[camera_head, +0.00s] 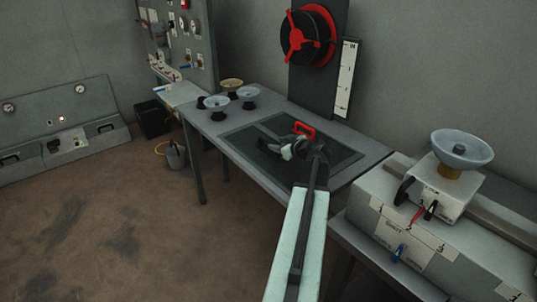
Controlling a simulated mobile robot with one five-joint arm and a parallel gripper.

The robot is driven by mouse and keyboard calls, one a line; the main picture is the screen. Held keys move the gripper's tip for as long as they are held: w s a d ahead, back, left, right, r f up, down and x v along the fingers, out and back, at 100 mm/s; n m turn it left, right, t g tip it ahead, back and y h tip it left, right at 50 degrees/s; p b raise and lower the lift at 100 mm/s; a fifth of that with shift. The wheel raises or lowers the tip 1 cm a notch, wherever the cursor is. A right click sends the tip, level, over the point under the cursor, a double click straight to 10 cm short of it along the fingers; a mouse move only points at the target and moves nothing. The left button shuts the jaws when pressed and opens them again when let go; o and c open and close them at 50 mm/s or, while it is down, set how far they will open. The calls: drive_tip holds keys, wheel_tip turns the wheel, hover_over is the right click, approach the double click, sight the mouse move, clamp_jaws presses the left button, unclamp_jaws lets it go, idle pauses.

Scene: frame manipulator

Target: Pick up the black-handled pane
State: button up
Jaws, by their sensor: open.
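My gripper (276,148) is open and hangs over the dark inset panel (330,160) of the table. I see nothing between its fingers. Two pale blue round dish-like pieces, one at the front (217,102) and one to its right (248,93), stand on dark stubs at the table's far left end. A yellowish one (231,84) stands behind them. I cannot tell for certain which piece is the black-handled pane. My gripper is apart from all of them, to their right and nearer. A red handle (304,130) shows just behind my gripper; what it is fixed to is partly hidden.
At right, a pale blue dish on a brass stub (462,149) sits on a white box (435,183). A bucket (175,155) stands on the floor.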

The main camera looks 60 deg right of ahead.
drive_tip(key=shift+w+f, duration=0.2)
drive_tip(key=shift+w, duration=0.25)
drive_tip(key=b+x, duration=0.2)
drive_tip(key=x, duration=0.3)
drive_tip(key=shift+w+a, duration=0.1)
drive_tip(key=shift+a, duration=0.05)
clamp_jaws()
drive_tip(key=shift+r, duration=0.1)
idle(0.7)
